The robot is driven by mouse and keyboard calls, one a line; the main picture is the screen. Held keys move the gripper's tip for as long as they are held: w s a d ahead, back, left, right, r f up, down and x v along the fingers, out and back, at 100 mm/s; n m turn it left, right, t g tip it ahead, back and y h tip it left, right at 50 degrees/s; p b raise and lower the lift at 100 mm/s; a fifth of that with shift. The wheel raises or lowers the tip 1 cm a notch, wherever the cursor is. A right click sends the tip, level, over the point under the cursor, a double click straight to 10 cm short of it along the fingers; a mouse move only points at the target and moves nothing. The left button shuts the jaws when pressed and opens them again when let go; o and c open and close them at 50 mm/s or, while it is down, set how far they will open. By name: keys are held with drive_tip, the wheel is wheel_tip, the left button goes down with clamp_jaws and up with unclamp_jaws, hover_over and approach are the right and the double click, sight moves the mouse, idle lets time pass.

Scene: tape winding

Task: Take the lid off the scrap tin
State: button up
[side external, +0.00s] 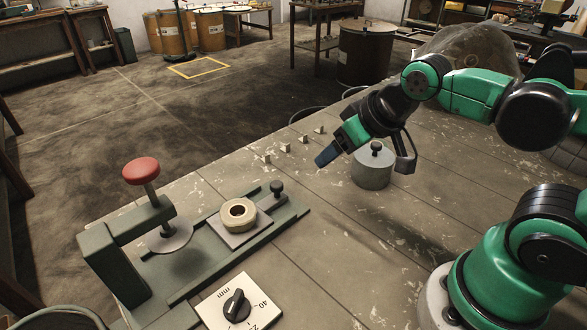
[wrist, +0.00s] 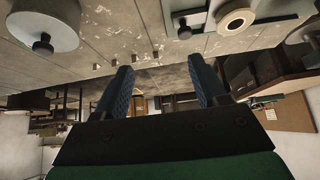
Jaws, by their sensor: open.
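The scrap tin (side external: 372,170) is a grey round tin on the table, near the middle right in the side external view. Its lid (side external: 376,155) sits on top with a small dark knob (side external: 376,147). The lid also shows at the top left of the wrist view (wrist: 62,22), with its knob (wrist: 43,44). My gripper (side external: 322,160) is open and empty, above the table to the left of the tin in the side view and apart from it. In the wrist view its two blue fingers (wrist: 162,88) stand apart with nothing between them.
A green press with a red knob (side external: 141,171) stands at the front left, with a tape roll (side external: 238,214) on its sliding plate. A dial box (side external: 238,305) marked mm is in front. Several small pale blocks (side external: 285,148) lie near the table's far edge.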

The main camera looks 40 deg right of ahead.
drive_tip(key=w+d+m+g+h, duration=0.1)
drive_tip(key=w+d+m+g, duration=0.1)
drive_tip(key=d+m+g, duration=0.3)
drive_tip(key=m, duration=0.3)
hover_over(377, 144)
drive_tip(key=a, duration=0.1)
drive_tip(key=shift+s+f, duration=0.25)
drive_tip(key=shift+f, duration=0.15)
drive_tip(key=shift+d+f+g, duration=0.15)
drive_tip(key=shift+d+g, duration=0.05)
drive_tip(key=shift+g, duration=0.1)
drive_tip(key=shift+w+d+f, duration=0.15)
drive_tip(key=shift+f, duration=1.2)
drive_tip(key=shift+w+d+f, duration=0.1)
drive_tip(key=shift+d+f, duration=0.05)
drive_tip(key=shift+f, duration=1.2)
clamp_jaws()
